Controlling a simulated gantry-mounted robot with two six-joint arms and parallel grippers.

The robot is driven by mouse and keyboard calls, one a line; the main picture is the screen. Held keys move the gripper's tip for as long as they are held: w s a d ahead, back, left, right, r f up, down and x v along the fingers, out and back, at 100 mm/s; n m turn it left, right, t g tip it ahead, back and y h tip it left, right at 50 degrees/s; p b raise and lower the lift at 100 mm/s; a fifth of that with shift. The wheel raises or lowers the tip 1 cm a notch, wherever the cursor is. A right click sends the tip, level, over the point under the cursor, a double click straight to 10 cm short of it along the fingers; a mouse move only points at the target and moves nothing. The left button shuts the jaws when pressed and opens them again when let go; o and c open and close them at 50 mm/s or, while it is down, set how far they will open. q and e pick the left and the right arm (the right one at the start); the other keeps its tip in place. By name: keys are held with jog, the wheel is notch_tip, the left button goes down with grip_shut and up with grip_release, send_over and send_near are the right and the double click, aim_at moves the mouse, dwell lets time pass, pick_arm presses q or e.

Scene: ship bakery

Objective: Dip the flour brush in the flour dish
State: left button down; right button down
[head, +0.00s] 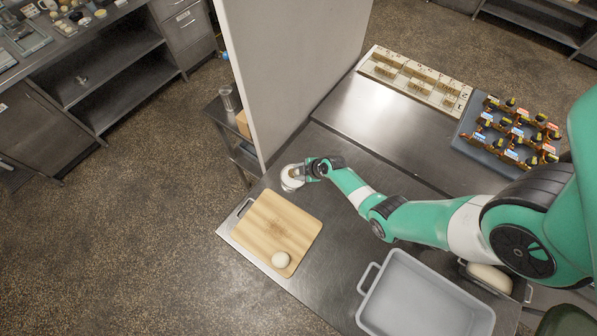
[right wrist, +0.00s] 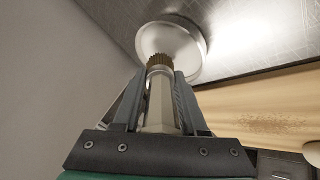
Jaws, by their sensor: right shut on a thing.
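The flour dish (head: 289,184) is a small round pale dish on the steel table, close to the partition wall. It also shows in the right wrist view (right wrist: 188,38). My right gripper (head: 312,172) is at the dish in the head view. In the right wrist view its fingers are shut on the flour brush (right wrist: 161,98), which has a pale handle and brown bristles. The bristle end points at the dish and overlaps its near edge in the picture; I cannot tell whether they touch. My left gripper does not show.
A wooden board (head: 262,225) with a dough ball (head: 280,260) lies beside the dish. A grey bin (head: 398,290) stands at the front. The tall partition (head: 262,80) rises close behind the dish. A tray of small colourful items (head: 476,140) is at the right.

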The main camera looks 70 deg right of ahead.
jog(key=shift+f+b, duration=0.55)
jog(key=shift+b, duration=0.1)
dwell(1.4)
notch_tip(320, 180, up, 7)
jog(key=p, duration=0.6)
jog(key=shift+r, duration=0.15)
jog(key=shift+s, duration=0.1)
